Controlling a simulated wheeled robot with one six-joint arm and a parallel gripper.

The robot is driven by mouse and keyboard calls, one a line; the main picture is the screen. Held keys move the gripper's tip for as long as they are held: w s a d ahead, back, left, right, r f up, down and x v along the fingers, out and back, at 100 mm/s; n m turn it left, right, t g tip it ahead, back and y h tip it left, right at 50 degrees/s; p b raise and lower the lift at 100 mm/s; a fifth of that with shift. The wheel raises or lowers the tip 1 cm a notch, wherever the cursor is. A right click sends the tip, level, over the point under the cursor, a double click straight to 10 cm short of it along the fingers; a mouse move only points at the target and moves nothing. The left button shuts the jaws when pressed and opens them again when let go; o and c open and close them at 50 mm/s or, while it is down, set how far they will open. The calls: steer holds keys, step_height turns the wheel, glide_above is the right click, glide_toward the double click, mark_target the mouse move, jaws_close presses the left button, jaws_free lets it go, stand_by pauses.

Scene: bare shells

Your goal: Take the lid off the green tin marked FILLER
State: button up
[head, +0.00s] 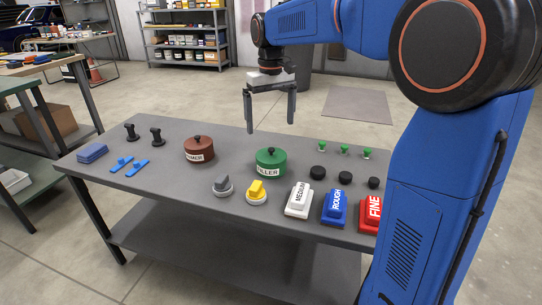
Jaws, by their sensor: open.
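The green tin (271,167) marked FILLER stands upright near the middle of the grey table. Its lid (271,155) is on, with a small knob on top. My gripper (270,127) is above and behind the tin, pointing down, with its two fingers spread wide and nothing between them. It is apart from the tin and the lid.
A brown tin (199,155) with a knobbed lid stands left of the green one. Grey and yellow knobbed pieces (256,193) sit in front. Sanding blocks marked MEDIUM (298,203), ROUGH (335,209) and FINE (370,213) line the front right. Black discs (318,173) are to the right.

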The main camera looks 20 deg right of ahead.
mark_target(271, 148)
step_height(271, 148, down, 10)
steer(key=shift+w+d+f, duration=0.1)
steer(key=shift+w+f, duration=0.05)
stand_by(0.5)
steer(key=c, duration=1)
steer(key=shift+c, duration=0.4)
